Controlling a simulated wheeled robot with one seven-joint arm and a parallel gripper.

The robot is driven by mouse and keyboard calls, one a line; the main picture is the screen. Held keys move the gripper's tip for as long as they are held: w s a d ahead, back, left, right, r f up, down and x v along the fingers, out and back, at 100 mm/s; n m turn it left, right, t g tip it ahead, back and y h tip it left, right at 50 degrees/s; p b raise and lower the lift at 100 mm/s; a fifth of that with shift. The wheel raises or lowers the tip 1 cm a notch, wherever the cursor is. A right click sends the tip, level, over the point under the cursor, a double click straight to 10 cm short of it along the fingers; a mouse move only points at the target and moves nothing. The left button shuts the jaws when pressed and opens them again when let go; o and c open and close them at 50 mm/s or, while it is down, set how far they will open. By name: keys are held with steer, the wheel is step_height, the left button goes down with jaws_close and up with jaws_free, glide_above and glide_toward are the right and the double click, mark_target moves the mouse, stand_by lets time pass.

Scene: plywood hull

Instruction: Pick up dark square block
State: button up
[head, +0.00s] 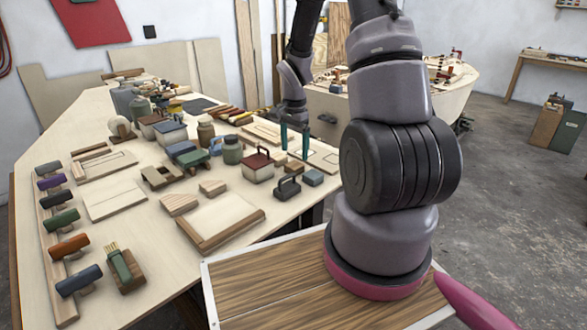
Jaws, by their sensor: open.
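A small dark blue-grey square block (313,178) lies on the workbench near its right edge. My gripper (295,142) points down above the bench, a little behind and to the left of this block in the picture. Its two teal fingers are apart, with nothing seen between them. The gap between fingertips and bench is hard to judge. Part of my arm is hidden behind its nearer links.
A black handled block (287,188) stands just left of the square block. A red-topped box (258,166) stands behind it. Flat wooden panels (312,152) lie near the gripper. The large workbench (150,230) is crowded at the back, with bare patches in front.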

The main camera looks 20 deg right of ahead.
mark_target(295, 164)
steer(key=f, duration=0.6)
steer(key=shift+w, duration=0.25)
steer(key=shift+d+r, duration=0.1)
steer(key=c, duration=1.4)
